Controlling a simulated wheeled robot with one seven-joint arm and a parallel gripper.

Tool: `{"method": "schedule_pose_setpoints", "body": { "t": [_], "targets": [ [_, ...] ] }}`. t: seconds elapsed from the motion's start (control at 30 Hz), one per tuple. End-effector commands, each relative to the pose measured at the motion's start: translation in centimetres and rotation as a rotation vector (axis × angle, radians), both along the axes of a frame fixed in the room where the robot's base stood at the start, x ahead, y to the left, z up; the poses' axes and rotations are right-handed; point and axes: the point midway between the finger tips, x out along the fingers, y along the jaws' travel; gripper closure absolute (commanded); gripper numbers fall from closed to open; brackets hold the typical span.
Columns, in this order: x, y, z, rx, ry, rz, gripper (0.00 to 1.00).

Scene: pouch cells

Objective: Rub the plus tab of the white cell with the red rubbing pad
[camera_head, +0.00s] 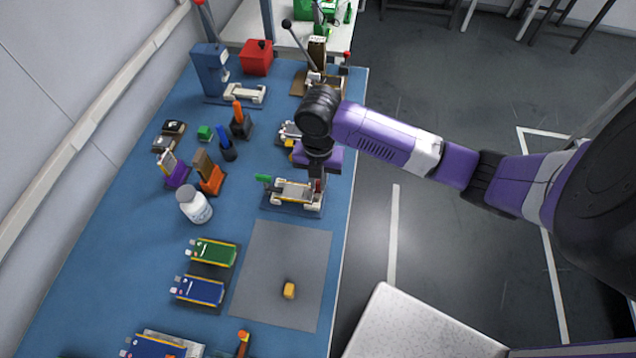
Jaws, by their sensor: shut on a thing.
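The white cell (293,191) lies flat in a pale fixture (300,207) near the right edge of the blue table. My gripper (317,178) points down over the right end of this cell. It is shut on a small red thing, which looks like the red rubbing pad (318,186); the fingers hide most of it. The tab at that end is too small and covered to make out, so I cannot tell its plus mark or whether the pad touches it.
Another fixture (290,131) sits just behind my gripper. A grey mat (262,268) in front holds one yellow block (289,290).

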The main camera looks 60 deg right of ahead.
Motion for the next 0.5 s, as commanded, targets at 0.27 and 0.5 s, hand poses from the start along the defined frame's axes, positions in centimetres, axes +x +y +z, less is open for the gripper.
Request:
{"method": "schedule_pose_setpoints", "body": {
  "t": [0.27, 0.5],
  "targets": [
    [0.0, -0.2, 0.0, 0.000, 0.001, 0.001, 1.00],
    [-0.3, 0.9, 0.1, 0.001, 0.000, 0.000, 1.00]
  ]
}}
